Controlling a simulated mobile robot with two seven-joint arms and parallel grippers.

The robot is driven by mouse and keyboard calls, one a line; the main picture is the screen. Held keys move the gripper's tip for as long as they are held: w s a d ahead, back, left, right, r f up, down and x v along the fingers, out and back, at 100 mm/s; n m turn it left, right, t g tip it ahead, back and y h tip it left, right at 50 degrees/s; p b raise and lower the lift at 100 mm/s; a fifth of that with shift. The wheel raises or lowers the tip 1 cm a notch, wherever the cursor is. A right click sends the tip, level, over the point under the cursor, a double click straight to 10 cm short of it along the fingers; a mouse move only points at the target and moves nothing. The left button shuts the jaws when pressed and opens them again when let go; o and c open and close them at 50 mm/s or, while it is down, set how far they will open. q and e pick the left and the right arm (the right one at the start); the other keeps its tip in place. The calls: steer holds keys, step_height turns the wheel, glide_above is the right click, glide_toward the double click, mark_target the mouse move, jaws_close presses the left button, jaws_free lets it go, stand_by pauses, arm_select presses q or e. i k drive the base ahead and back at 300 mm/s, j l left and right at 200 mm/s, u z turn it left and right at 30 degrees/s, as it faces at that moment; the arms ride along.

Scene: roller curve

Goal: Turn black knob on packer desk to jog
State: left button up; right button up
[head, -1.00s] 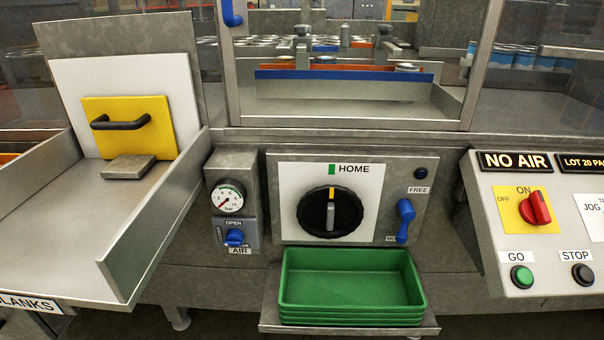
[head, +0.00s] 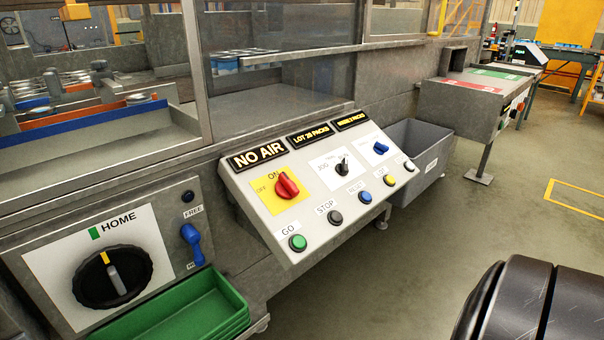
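The sloped desk panel (head: 312,215) is in the middle of the head view. A small black knob (head: 342,166) sits on a white plate in its middle, between a red switch (head: 287,187) on a yellow plate and a blue knob (head: 381,148). The lettering at the black knob's left looks like JOG but is too small to read surely. Its pointer looks roughly upright; its exact setting is hard to tell. Neither of my grippers is in view.
Several push buttons, including a green GO button (head: 298,242), line the panel's lower edge. A big black dial (head: 112,277) marked HOME and a green tray (head: 185,310) are at the left. A grey bin (head: 420,160) stands right of the desk.

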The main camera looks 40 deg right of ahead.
mark_target(342, 169)
steer(key=z, duration=1.65)
